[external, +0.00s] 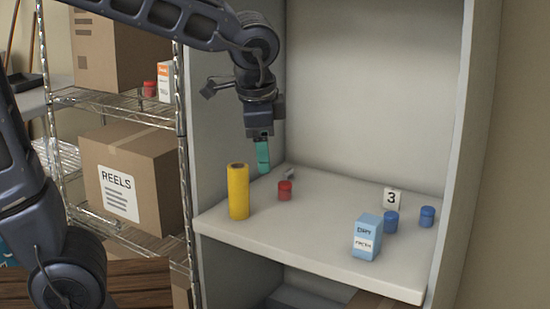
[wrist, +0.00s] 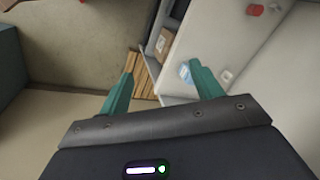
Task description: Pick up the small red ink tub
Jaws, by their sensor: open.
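A small red tub (external: 285,191) stands upright on the pale shelf board in the external view, just right of a yellow cylinder (external: 239,193). Another small red tub (external: 149,89) stands on the wire rack at left. My gripper (external: 263,170) hangs above the back left of the board, its teal fingers pointing down, apart from the tub. In the wrist view my gripper (wrist: 162,72) has its fingers spread with nothing between them. A red object (wrist: 256,10) shows at the top right there, outside the fingers, probably the shelf tub.
A blue box (external: 367,237), two blue tubs (external: 391,222) and a number 3 card (external: 392,199) stand at the board's right. The cabinet's left wall (external: 217,130) is close to my gripper. A REELS carton (external: 130,180) sits on the rack. The board's middle is clear.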

